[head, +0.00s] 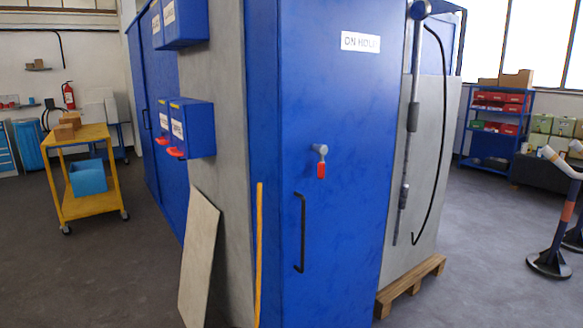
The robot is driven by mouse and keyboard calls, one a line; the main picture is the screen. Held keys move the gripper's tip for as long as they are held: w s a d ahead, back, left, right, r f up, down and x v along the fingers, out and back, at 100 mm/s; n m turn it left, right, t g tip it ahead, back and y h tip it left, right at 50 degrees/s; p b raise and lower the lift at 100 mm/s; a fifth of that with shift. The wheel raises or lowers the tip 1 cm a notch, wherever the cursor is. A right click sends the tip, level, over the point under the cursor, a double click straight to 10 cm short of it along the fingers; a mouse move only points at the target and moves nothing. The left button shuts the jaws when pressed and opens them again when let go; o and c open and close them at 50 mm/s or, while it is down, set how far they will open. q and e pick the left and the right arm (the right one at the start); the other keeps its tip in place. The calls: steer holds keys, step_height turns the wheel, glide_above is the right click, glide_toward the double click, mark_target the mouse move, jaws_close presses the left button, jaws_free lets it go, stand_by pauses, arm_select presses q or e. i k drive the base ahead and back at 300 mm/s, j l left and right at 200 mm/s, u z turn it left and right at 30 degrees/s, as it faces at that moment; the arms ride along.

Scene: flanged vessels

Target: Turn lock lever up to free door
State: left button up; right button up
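A lock lever (320,166) is on the tall blue door (345,235) in the middle of the head view. It has a grey pivot at the top and a red handle that hangs straight down. A black vertical door handle (302,232) is below it and to its left. The door looks shut. Neither of my grippers shows in this view.
Blue boxes with red parts (193,128) hang on the grey side wall. A pale board (197,262) leans below them. A yellow cart (84,178) stands left. A wooden pallet (410,285) and a white-and-orange post (560,215) are right. Grey floor is open on both sides.

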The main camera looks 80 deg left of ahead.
mark_target(322, 151)
steer(key=j+u, duration=0.1)
steer(key=u, duration=2.25)
steer(key=k+j, duration=0.05)
steer(key=j, duration=0.05)
